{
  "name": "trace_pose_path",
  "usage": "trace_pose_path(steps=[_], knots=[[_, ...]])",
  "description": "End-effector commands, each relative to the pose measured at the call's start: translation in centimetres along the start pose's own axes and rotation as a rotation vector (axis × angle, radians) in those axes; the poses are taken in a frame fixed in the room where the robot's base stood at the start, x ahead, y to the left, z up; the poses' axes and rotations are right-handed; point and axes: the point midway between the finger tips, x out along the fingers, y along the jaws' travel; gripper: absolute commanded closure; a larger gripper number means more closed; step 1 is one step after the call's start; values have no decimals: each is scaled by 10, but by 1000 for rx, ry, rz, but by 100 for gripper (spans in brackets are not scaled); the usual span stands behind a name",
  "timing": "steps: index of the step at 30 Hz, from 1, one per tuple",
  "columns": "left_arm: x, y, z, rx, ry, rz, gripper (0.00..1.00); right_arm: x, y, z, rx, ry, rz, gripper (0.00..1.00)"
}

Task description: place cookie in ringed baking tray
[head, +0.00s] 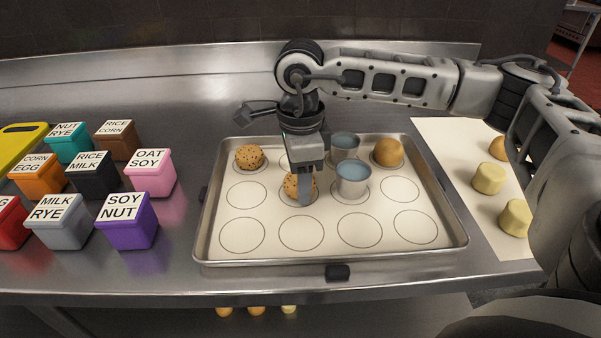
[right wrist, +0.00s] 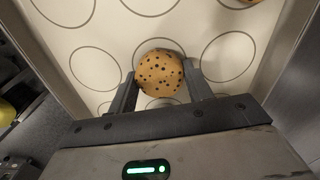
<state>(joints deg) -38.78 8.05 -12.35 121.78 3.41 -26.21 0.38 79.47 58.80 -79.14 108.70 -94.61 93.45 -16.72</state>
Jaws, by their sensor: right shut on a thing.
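The ringed baking tray (head: 330,248) lies on the steel counter, lined with a pale sheet printed with rings. My right gripper (head: 303,190) points down over the tray, shut on a speckled cookie (head: 290,184). In the right wrist view the cookie (right wrist: 160,73) sits between the two fingers, over or at a ring; I cannot tell whether it touches the sheet. Another speckled cookie (head: 249,157) sits in the back left ring. A plain golden cookie (head: 387,151) and two blue-grey cups (head: 344,146) (head: 352,180) stand on rings at the tray's right half. My left gripper is not seen.
Labelled coloured boxes, such as the purple one (head: 128,222), stand left of the tray. A pale sheet (head: 465,190) with several yellowish pieces lies to the right. The front row of rings is empty. My right arm crosses above the back right.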

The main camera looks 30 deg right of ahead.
Motion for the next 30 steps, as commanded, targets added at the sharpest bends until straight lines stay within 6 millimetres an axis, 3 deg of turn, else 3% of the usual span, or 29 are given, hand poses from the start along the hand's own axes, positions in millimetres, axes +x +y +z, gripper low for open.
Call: trace_pose_path(steps=[11, 12, 14, 15, 23, 30], knots=[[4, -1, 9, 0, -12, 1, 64, 6, 0, 0, 0, -1, 0, 72], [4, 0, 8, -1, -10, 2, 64, 6, 0, 0, 1, 0, 0, 47], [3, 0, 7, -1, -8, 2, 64, 5, 0, 0, 0, 0, -1, 30], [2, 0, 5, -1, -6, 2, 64, 5, 0, 0, 0, 0, 0, 28], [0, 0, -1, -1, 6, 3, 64, 3, 0, 0, 0, -1, -1, 28], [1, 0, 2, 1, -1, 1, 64, -23, -1, 0, 0, -3, -4, 28]])
